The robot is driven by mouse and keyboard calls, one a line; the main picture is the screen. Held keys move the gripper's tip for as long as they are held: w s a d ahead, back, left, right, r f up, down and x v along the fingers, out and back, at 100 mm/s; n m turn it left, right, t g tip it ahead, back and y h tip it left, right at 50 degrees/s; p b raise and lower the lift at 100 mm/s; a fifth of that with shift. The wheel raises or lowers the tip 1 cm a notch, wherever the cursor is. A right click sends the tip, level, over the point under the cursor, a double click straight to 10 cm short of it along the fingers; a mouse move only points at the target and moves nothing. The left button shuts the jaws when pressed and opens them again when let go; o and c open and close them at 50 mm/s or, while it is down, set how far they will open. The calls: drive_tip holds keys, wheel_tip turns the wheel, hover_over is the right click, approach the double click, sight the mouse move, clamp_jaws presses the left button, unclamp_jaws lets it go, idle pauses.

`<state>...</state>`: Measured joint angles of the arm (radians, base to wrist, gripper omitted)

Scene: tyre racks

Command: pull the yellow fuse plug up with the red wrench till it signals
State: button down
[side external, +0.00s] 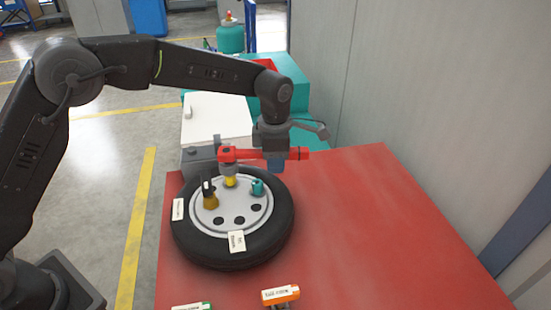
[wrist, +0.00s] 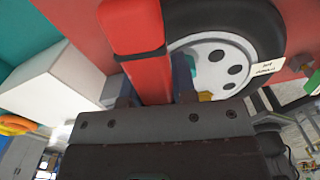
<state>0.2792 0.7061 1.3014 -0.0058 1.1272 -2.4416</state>
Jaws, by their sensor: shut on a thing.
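My gripper (side external: 275,163) is shut on the red wrench (side external: 250,153) and holds it level above the back of the tyre. In the wrist view the red wrench (wrist: 140,45) runs between the jaws of my gripper (wrist: 152,92). The wrench's head is at the left, directly over the yellow fuse plug (side external: 230,181). The plug stands at the back of the grey hub of the tyre (side external: 262,254). The head seems to meet the plug's top, but I cannot tell how firmly they are joined. A bit of yellow also shows at the hub's edge in the wrist view (wrist: 205,96).
A dark-topped amber plug (side external: 210,195) and a teal plug (side external: 257,187) stand on the hub (side external: 228,208) near the yellow one. The red table (side external: 350,220) is clear to the right. An orange-labelled block (side external: 280,295) lies at its front. A white box (side external: 215,122) stands behind.

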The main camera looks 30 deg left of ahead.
drive_tip(key=shift+f, duration=0.25)
drive_tip(key=shift+f, duration=0.35)
drive_tip(key=shift+f, duration=0.75)
drive_tip(key=shift+s+d+m, duration=0.45)
drive_tip(key=shift+s+m, duration=0.35)
drive_tip(key=shift+m, duration=0.1)
drive_tip(key=s+m, duration=0.1)
drive_tip(key=m, duration=0.1)
drive_tip(key=s+m, duration=0.2)
drive_tip(key=s+d+m, duration=0.1)
drive_tip(key=s+m, duration=0.1)
drive_tip(key=shift+s, duration=0.25)
drive_tip(key=shift+s+a+f+m, duration=0.1)
drive_tip(key=shift+s+a+m, duration=0.15)
drive_tip(key=shift+s+m, duration=0.7)
drive_tip(key=shift+w+r, duration=0.2)
drive_tip(key=shift+r, duration=2.35)
